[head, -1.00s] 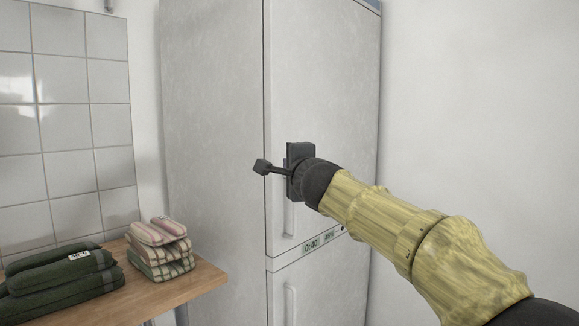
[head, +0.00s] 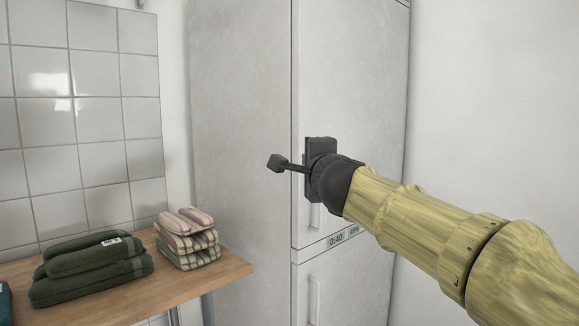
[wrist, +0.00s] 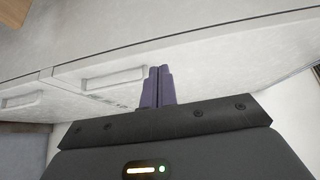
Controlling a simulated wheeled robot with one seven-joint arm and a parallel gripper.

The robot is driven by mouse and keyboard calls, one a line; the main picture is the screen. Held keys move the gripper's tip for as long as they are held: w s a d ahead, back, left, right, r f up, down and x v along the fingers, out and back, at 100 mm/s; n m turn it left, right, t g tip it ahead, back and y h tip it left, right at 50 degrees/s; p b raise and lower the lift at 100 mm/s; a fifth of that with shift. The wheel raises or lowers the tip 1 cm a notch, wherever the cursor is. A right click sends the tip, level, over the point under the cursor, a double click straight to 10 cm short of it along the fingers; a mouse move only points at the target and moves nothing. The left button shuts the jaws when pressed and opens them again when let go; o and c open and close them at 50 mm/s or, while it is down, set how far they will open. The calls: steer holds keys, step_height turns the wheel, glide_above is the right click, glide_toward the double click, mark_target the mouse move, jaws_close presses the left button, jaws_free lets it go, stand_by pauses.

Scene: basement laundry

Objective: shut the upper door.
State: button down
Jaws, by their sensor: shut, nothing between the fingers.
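The upper door (head: 350,70) of a tall white cabinet stands upright, its left edge in line with the cabinet's side along a thin dark seam. It looks shut or nearly shut; a small gap cannot be ruled out. Its vertical handle (head: 315,217) is partly hidden behind my gripper (head: 312,170). In the wrist view the upper door (wrist: 215,70) lies beyond my gripper's fingers (wrist: 158,72), which are together and empty. The fingertips are at or close to the door face beside the handle (wrist: 112,78); contact cannot be told.
A lower door (head: 345,285) with its own handle is below, under a small display strip (head: 340,238). A wooden counter (head: 200,284) at left carries dark green folded towels (head: 90,270) and striped towels (head: 187,240). A plain wall is at right.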

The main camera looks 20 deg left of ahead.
steer(key=s+a, duration=0.3)
steer(key=shift+s+a, duration=0.1)
steer(key=shift+a, duration=0.15)
